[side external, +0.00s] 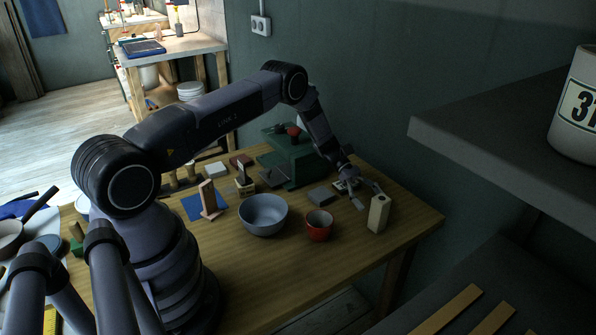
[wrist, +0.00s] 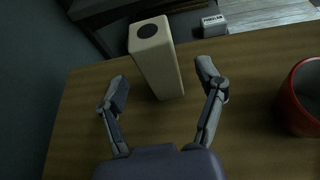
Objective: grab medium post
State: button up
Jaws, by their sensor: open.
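A cream-coloured upright post (side external: 378,214) with a dark round spot on its top stands on the wooden table near the right end. It also shows in the wrist view (wrist: 158,62), just ahead of the fingertips and slightly tilted in the picture. My gripper (wrist: 160,80) is open, with one finger to each side of the post's lower part. In the side view, my gripper (side external: 367,196) is close to the post on its left. I cannot tell whether a finger touches it. No other post clearly marked as medium shows.
A red cup (side external: 319,227) and a grey-blue bowl (side external: 263,217) stand left of the post; the red cup (wrist: 302,98) is at the right in the wrist view. A green stand (side external: 290,160) is behind. A grey shelf (side external: 490,130) overhangs at the right.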

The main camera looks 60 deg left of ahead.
aim_at(380, 211)
jog(key=x, duration=0.4)
grip_shut()
dwell(0.4)
